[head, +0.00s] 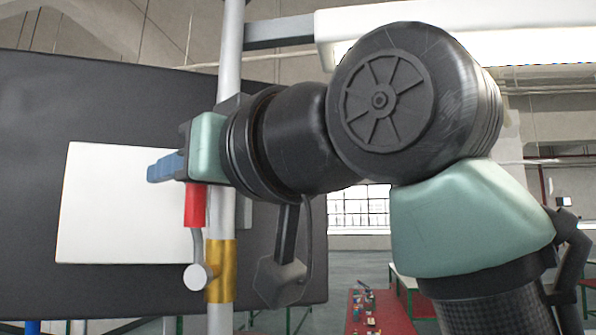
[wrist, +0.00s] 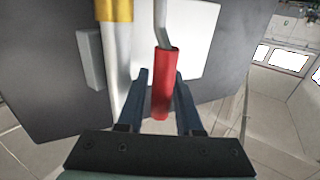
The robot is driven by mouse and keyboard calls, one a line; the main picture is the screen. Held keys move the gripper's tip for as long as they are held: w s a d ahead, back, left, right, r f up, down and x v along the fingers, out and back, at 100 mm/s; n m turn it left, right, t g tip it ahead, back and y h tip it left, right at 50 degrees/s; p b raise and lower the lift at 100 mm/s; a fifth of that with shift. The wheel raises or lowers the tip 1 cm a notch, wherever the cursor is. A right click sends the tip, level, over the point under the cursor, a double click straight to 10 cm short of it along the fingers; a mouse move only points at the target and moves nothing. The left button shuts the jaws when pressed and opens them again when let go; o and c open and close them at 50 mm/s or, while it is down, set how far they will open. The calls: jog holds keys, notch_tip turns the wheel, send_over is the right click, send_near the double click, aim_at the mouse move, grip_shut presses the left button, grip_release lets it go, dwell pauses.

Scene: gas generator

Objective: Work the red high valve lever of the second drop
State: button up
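In the wrist view the red lever (wrist: 163,82) lies between the two blue fingers of my gripper (wrist: 161,98), with a small gap seen on either side. In the head view my gripper (head: 164,168) is at the lever's top end, in front of the pipe. The gripper is open. Its far finger and the lever's top are hidden in the head view.
A dark panel (head: 130,95) with a white plate (head: 120,220) stands behind the pipe. The brass fitting (wrist: 114,10) and pipe run close to the left finger in the wrist view. A red table (head: 380,315) with small items is farther back on the right.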

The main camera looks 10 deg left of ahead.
grip_shut()
jog(key=shift+s+r, duration=0.1)
dwell(1.2)
